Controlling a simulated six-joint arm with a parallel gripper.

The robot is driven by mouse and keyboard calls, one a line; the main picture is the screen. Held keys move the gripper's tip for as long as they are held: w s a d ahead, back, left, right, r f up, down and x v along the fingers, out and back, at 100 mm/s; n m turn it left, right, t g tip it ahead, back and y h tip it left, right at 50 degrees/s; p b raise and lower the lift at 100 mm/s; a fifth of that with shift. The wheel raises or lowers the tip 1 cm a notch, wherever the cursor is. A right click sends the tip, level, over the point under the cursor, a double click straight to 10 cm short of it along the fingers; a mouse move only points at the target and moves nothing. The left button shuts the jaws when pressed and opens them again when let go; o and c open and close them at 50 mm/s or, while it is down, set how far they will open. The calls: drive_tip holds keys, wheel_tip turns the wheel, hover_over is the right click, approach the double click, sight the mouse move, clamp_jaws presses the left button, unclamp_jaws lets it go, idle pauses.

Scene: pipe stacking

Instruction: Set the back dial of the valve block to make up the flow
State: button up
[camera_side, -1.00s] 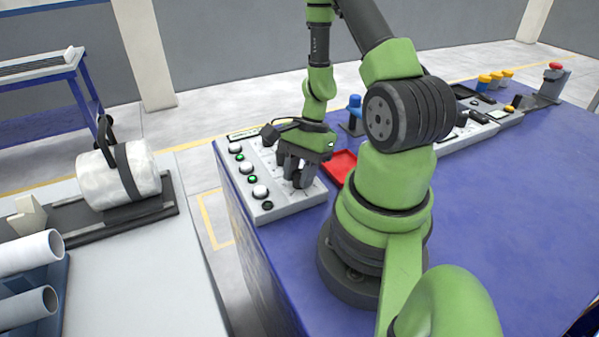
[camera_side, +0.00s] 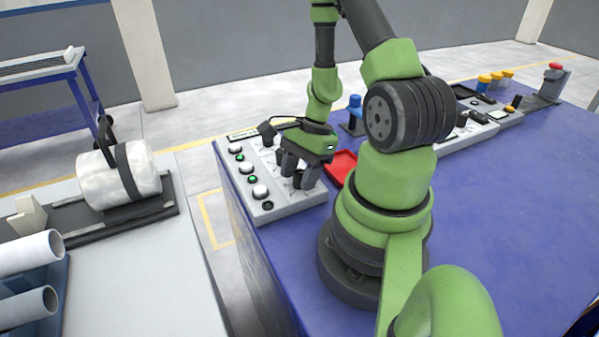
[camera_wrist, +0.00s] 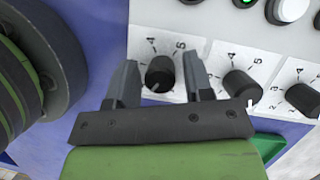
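The white valve block (camera_side: 240,172) sits at the left end of the blue table, partly hidden by my gripper (camera_side: 299,184). In the wrist view, its black dials stand in a row with printed numbers around them. The front dial (camera_wrist: 160,74) lies between the two open fingers of my gripper (camera_wrist: 160,66), with a gap on each side. The middle dial (camera_wrist: 242,84) is just right of the fingers. A further dial, seemingly the back dial (camera_wrist: 303,98), is near the right edge, clear of the fingers. My gripper points down and holds nothing.
White buttons (camera_side: 260,191) and green lamps line the block's left side. A red tray (camera_side: 342,165) is close to my gripper's right. A blue knob (camera_side: 355,101) stands behind. More controls, including a red button (camera_side: 556,66), stand far right.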

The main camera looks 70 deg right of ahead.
drive_tip(key=shift+o, duration=0.3)
drive_tip(key=v, duration=1)
idle(0.5)
wheel_tip(320, 180, up, 6)
drive_tip(key=n+h, duration=0.2)
drive_tip(key=n, duration=0.3)
hover_over(291, 185)
drive_tip(key=s+a+r+n+t, duration=0.3)
drive_tip(key=a+r+n+t, duration=0.2)
drive_tip(key=a+r+n, duration=0.7)
drive_tip(key=shift+s+a+n, duration=0.25)
drive_tip(key=shift+a+n, duration=0.75)
drive_tip(key=shift+n, duration=0.1)
